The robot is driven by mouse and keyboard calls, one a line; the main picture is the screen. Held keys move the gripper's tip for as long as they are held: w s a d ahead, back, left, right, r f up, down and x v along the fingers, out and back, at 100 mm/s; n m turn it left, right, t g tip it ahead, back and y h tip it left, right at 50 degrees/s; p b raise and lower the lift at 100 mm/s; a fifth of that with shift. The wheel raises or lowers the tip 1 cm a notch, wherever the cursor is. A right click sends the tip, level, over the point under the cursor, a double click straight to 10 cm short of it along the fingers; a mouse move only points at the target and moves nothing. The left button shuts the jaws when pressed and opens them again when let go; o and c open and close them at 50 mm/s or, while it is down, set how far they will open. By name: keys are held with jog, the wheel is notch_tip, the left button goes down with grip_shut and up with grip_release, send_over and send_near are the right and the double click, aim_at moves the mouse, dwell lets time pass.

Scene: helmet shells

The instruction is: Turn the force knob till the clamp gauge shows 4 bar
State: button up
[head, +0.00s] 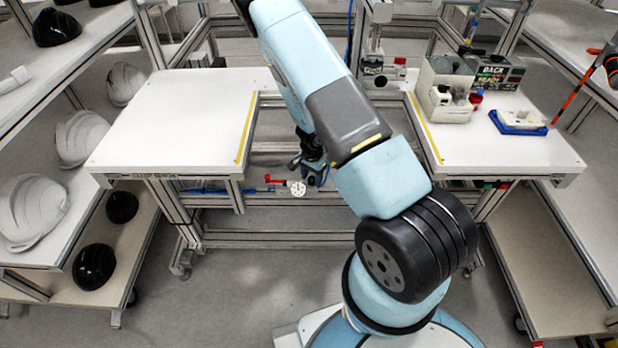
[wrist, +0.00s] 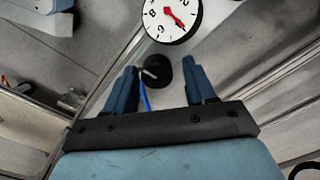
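The clamp gauge (wrist: 172,18) is a round white dial with black numbers and a red needle, cut by the top edge of the wrist view. Its needle slants to the lower right, but I cannot read the exact value. A round black knob (wrist: 158,74) with a pale bar sits just below the gauge. My gripper (wrist: 159,66) is open, its two blue fingers on either side of the knob in the picture; I cannot tell whether they touch it. In the head view, my gripper (head: 317,177) hangs beside the small white dial (head: 298,188), and the knob is not distinct.
A white bench (head: 175,125) lies to the left and another (head: 495,150) to the right, with a gap between them. A blue tray (head: 517,123) lies on the right bench. A blue cable (wrist: 145,95) runs beside the knob.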

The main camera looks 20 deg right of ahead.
aim_at(311, 177)
jog(key=shift+w, duration=0.1)
jog(key=c, duration=0.9)
jog(key=shift+w+a+r+m, duration=0.1)
jog(key=shift+m, duration=0.6)
jog(key=o, duration=0.8)
jog(key=shift+o, duration=1.2)
notch_tip(311, 177, up, 14)
jog(key=shift+f, duration=0.2)
